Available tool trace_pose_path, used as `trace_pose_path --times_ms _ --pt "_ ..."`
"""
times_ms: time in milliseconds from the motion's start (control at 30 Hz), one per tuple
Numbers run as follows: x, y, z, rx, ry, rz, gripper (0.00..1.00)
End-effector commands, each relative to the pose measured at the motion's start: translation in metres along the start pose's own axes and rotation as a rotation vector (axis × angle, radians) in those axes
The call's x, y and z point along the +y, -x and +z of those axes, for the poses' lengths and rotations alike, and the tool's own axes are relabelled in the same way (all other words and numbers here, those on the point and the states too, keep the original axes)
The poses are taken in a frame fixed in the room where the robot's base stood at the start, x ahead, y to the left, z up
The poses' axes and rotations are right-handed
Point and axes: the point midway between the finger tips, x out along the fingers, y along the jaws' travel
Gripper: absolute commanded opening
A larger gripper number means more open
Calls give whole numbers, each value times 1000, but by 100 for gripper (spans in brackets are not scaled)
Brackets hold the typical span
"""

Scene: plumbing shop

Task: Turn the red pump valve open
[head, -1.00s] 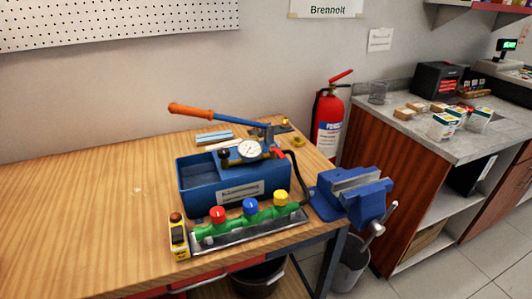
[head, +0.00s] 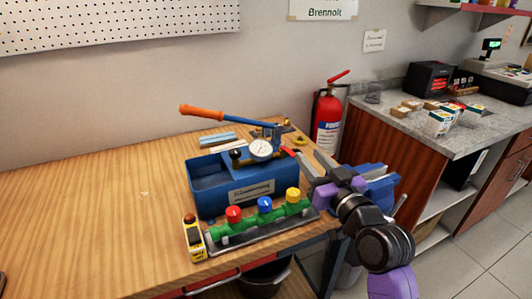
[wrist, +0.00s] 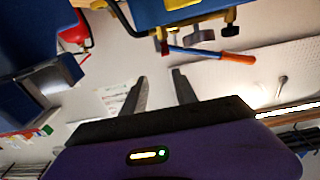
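A green pipe manifold (head: 250,228) lies along the front of the bench with a red knob (head: 233,214), a blue knob (head: 264,204) and a yellow knob (head: 292,195). Behind it stands the blue pump (head: 208,190) with a gauge (head: 261,148) and an orange-ended lever (head: 202,111). A small red part (head: 288,153) shows at the pump's right end; I cannot tell if it is a valve handle. My gripper (head: 309,153) is open and empty, right of the pump and above the vise. Its fingers (wrist: 158,76) stand apart in the wrist view.
A blue vise (head: 375,192) sits at the bench's right corner, partly behind my arm. A yellow device (head: 194,240) stands left of the manifold. A fire extinguisher (head: 328,122) hangs behind.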

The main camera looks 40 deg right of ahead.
Motion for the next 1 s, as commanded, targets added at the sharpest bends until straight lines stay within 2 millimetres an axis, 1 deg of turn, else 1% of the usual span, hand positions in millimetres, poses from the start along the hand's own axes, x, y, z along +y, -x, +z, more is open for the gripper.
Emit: trace_pose_path --times_ms 33,167,267,500,700,833,1000 --pt "-4 1 11 -35 4 -16 35" --pt "-9 0 21 -73 23 -37 35" --pt "-9 -8 21 -75 31 -38 35" --pt "-10 -45 23 -73 30 -37 35" --pt "-11 -68 26 -74 30 -36 35" --pt "-12 -75 27 -74 29 -36 35" --pt "-12 -76 27 -74 29 -36 35"
